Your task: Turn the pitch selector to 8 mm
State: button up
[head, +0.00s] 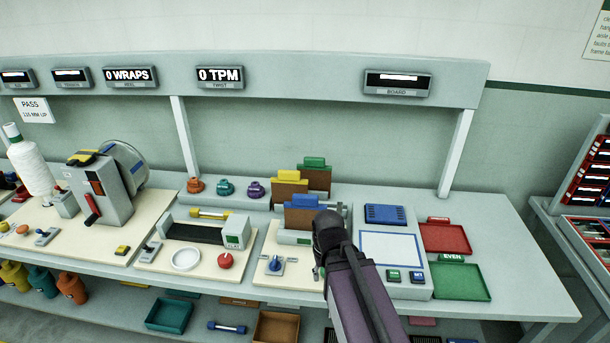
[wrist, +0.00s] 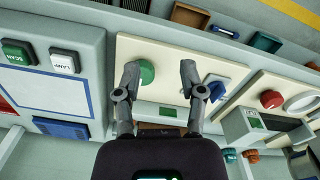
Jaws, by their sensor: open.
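A blue pointer knob (head: 275,264), which looks like the pitch selector, sits on a cream panel (head: 262,280) with small marks around it; its setting is too small to read. In the wrist view the blue knob (wrist: 217,90) is just right of the right finger, partly hidden by it. My gripper (wrist: 160,74) is open over the panel. A green round knob (wrist: 146,72) shows between its fingers, nearer the left one; I cannot tell whether they touch.
A small green display (wrist: 160,109) lies on a grey unit by the panel. A red knob (head: 225,261) and a white ring (head: 186,260) are on the board to the left. A grey console (head: 395,282) with buttons, a red tray (head: 445,238) and a green tray (head: 460,282) stand right.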

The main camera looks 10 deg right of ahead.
jog(key=shift+w+r+m+t+y+p, duration=0.7)
jog(key=shift+w+r+m+y, duration=1.6)
jog(key=shift+w+m, duration=1.8)
jog(key=shift+w+r+m+t+y+p, duration=0.6)
jog(key=shift+w+r+m+y, duration=1.8)
jog(key=shift+w, duration=2.85)
jog(key=shift+w+r+m+t+y+p, duration=0.7)
jog(key=shift+w+r+m+y, duration=0.9)
jog(key=shift+w+r+m, duration=2)
jog(key=shift+w+f+m, duration=0.5)
jog(key=shift+w+f, duration=0.35)
jog(key=shift+w, duration=0.15)
jog(key=s+f+n+g+h+b, duration=0.1)
jog(key=s+f+n+h, duration=0.3)
jog(key=s+n, duration=0.3)
jog(key=s+f+n+g+h+b, duration=0.1)
jog(key=s+f+n+h, duration=0.3)
jog(key=s, duration=0.7)
jog(key=s+f+n+g+h+b, duration=0.2)
jog(key=s+f+n+h, duration=0.2)
jog(key=s+f+n, duration=0.3)
jog(key=s+n, duration=0.3)
jog(key=shift+d+h, duration=0.15)
jog(key=shift+h, duration=0.15)
